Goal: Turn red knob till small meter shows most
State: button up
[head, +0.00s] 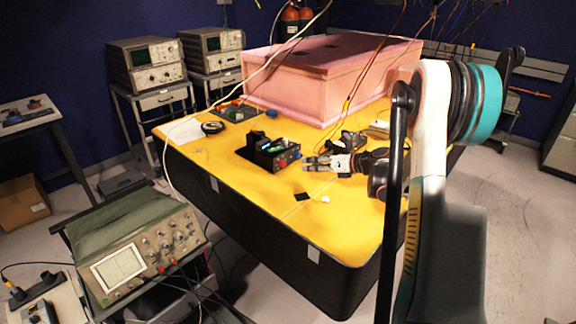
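A small black box (273,153) with red knobs or terminals on its right-hand face and a green patch on top stands on the yellow table. Which red spot is the knob is too small to tell; one red spot (282,163) is low on that face. No meter needle or reading can be made out. My gripper (308,163) points left, just right of the box, low over the table. Its fingers look apart, with nothing seen between them. I cannot tell whether a fingertip touches the box.
The yellow table (225,170) has a pink foam enclosure (330,75) at the back. A dark device (352,138) stands behind my gripper. A black square (291,206) and a white bit (325,199) lie in front. A cable crosses the left side. An oscilloscope (135,255) stands front left.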

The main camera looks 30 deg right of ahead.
aim_at(285, 164)
jog(key=b+x, duration=0.2)
jog(key=x, duration=0.9)
jog(key=shift+w+b, duration=0.2)
jog(key=shift+b, duration=0.1)
jog(key=shift+a, duration=0.1)
grip_shut()
